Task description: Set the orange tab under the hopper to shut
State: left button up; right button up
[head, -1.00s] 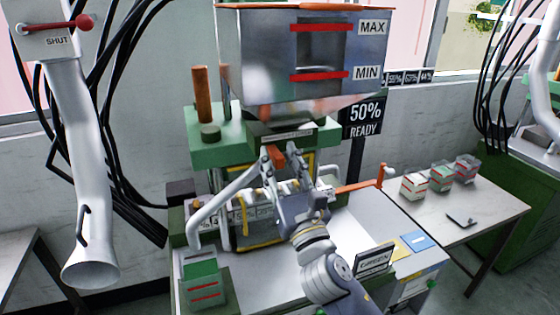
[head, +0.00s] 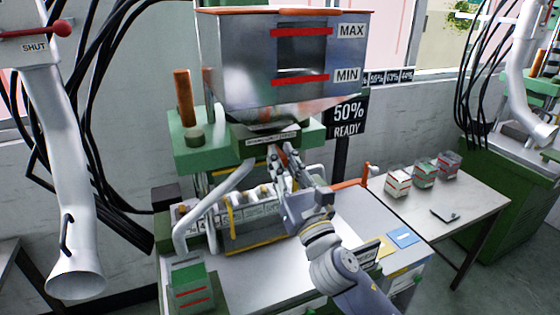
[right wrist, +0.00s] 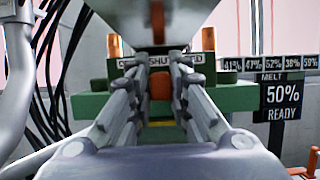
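The metal hopper (head: 229,75) with MAX and MIN marks stands above the green press. Under it is a label plate (head: 262,141). In the right wrist view the plate (right wrist: 160,63) shows the word SHUT on its left part, and the right part is partly hidden by a finger. The orange tab (right wrist: 161,83) hangs below the plate, in line with the gap between my fingers. My right gripper (head: 283,158) reaches up to it from below. In the right wrist view its fingers (right wrist: 157,80) stand apart on both sides of the tab; contact is unclear. My left gripper is out of view.
A white pipe (head: 62,170) with a red SHUT lever hangs at the left. An orange-handled bar (head: 350,184) sticks out right of the press. A side table (head: 470,213) holds several small bins. The MELT sign (head: 347,118) reads 50% READY.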

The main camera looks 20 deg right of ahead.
jog(key=shift+o, duration=1.4)
jog(key=shift+d, duration=0.1)
jog(key=v, duration=1.2)
jog(key=shift+f, duration=0.15)
